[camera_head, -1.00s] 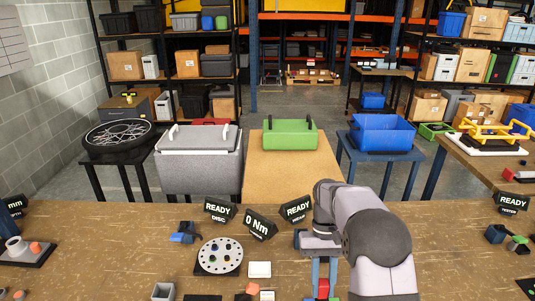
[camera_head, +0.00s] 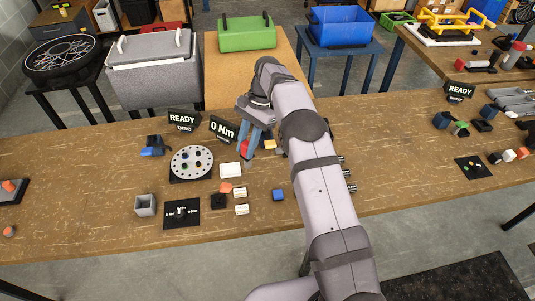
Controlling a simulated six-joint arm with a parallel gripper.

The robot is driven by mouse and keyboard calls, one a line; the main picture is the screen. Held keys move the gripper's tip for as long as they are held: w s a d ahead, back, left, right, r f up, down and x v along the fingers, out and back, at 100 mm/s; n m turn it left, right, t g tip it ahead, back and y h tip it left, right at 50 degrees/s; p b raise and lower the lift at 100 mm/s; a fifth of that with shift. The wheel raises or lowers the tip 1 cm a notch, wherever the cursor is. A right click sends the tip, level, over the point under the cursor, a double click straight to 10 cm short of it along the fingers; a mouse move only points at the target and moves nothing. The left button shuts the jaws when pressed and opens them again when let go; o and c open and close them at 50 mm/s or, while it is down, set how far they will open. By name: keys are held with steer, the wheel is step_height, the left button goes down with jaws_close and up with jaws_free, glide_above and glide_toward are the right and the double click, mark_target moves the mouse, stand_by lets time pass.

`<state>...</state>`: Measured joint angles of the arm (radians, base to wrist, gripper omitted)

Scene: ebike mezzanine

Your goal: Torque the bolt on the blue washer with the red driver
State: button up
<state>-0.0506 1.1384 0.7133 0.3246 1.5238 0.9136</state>
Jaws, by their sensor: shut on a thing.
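The round pale disc (camera_head: 178,163) with several bolt holes lies on a black plate on the bench, in the head view. Small coloured rings show on it, one bluish near its upper part (camera_head: 184,154); they are too small to tell clearly. My gripper (camera_head: 249,151) is to the right of the disc, pointing down, apart from it. It is shut on a red thing, seemingly the red driver (camera_head: 245,148), mostly hidden by the fingers. The driver's tip cannot be made out.
The "0 Nm" sign (camera_head: 223,130) and "READY DISC" sign (camera_head: 183,121) stand behind the disc.

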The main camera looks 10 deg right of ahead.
steer(key=w+a+r+m+t+p, duration=0.3)
steer(key=a+m, duration=0.5)
steer(key=a, duration=0.3)
steer(key=w+a+r+m+t+p, duration=0.3)
steer(key=w+a+m, duration=0.2)
steer(key=a+m, duration=0.3)
steer(key=a, duration=0.2)
steer(key=shift+w+a+r, duration=0.2)
steer(key=shift+w+a, duration=0.15)
steer(key=shift+w, duration=0.05)
steer(key=shift+f, duration=0.25)
steer(key=shift+f+b, duration=0.6)
steer(key=shift+f, duration=2)
